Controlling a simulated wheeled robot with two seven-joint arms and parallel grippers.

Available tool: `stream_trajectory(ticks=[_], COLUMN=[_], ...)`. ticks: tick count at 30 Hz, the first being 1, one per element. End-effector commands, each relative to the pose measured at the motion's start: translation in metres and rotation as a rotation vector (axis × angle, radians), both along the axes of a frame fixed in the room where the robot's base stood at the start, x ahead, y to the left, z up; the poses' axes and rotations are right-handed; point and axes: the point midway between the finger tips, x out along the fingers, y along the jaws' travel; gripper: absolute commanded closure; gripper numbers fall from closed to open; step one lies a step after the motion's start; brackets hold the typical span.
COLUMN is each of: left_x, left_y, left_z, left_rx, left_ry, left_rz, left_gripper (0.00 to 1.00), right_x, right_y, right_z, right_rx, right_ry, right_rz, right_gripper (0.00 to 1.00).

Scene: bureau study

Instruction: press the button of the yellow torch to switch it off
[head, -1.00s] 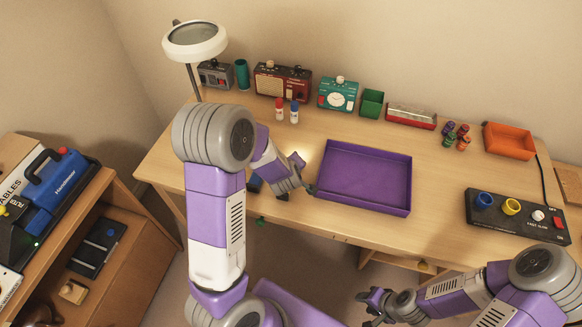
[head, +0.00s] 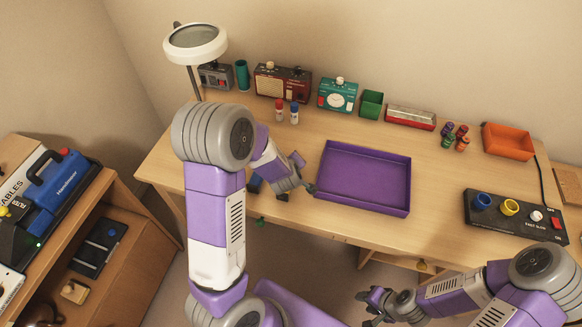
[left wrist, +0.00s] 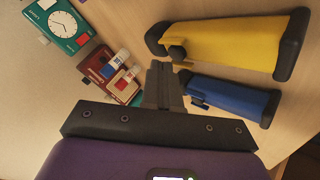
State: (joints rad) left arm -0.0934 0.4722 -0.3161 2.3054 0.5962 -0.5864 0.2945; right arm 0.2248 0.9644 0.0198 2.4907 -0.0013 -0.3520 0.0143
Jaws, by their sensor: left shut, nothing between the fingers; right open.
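The yellow torch (left wrist: 230,45) lies on the desk in the left wrist view, with black ends and a dark round knob on its near side. A blue torch (left wrist: 232,98) lies beside it. My left gripper (left wrist: 163,72) is shut and empty, its tips close to the yellow torch's knob end; I cannot tell whether they touch. In the head view my left arm hides the yellow torch, and my left gripper (head: 310,189) is by the tray's left side. A bit of blue (head: 255,184) shows behind the arm. My right gripper (head: 372,297) is open and empty before the desk.
A purple tray (head: 365,206) stands just right of my left gripper. Two small bottles (head: 287,112), a red radio (head: 282,82) and a teal clock (head: 337,95) are behind. A black control box (head: 515,217) is at the right. The front middle strip is clear.

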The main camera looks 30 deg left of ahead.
Motion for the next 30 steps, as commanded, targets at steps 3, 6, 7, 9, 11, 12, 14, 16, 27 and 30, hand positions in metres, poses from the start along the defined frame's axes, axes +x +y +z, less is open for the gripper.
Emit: stream_trajectory(ticks=[3, 6, 7, 9, 11, 12, 14, 16, 27, 30], left_x=[0.0, 0.0, 0.0, 0.0, 0.0, 0.0, 0.0, 0.0, 0.0, 0.0], left_y=[0.0, 0.0, 0.0, 0.0, 0.0, 0.0, 0.0, 0.0, 0.0, 0.0], left_z=[0.008, 0.018, 0.022, 0.029, 0.035, 0.039, 0.045, 0.052, 0.06, 0.059], left_rx=[0.0, 0.0, 0.001, 0.001, 0.001, 0.001, 0.001, 0.001, 0.001, 0.0], left_ry=[-0.001, -0.001, -0.001, -0.001, -0.001, -0.001, -0.001, -0.001, 0.0, 0.0], left_rz=[-0.001, -0.001, 0.0, 0.0, 0.0, 0.0, 0.0, 0.0, 0.001, 0.0], left_gripper=[1.0, 1.0, 1.0, 1.0, 1.0, 1.0, 1.0, 1.0, 1.0, 1.0], right_x=[0.0, 0.0, 0.0, 0.0, 0.0, 0.0, 0.0, 0.0, 0.0, 0.0], right_y=[0.0, 0.0, 0.0, 0.0, 0.0, 0.0, 0.0, 0.0, 0.0, 0.0], right_z=[0.007, 0.017, 0.02, 0.027, 0.032, 0.036, 0.042, 0.048, 0.055, 0.054], right_rx=[0.0, 0.0, 0.0, 0.0, 0.0, 0.0, 0.0, 0.0, 0.0, 0.0], right_ry=[0.0, 0.0, 0.0, 0.0, 0.0, 0.0, 0.0, 0.0, 0.0, 0.0], right_rz=[0.0, 0.0, 0.0, 0.0, 0.0, 0.0, 0.0, 0.0, 0.0, 0.0], right_gripper=[0.57, 0.57, 0.57, 0.57, 0.57, 0.57, 0.57, 0.57, 0.57, 0.57])
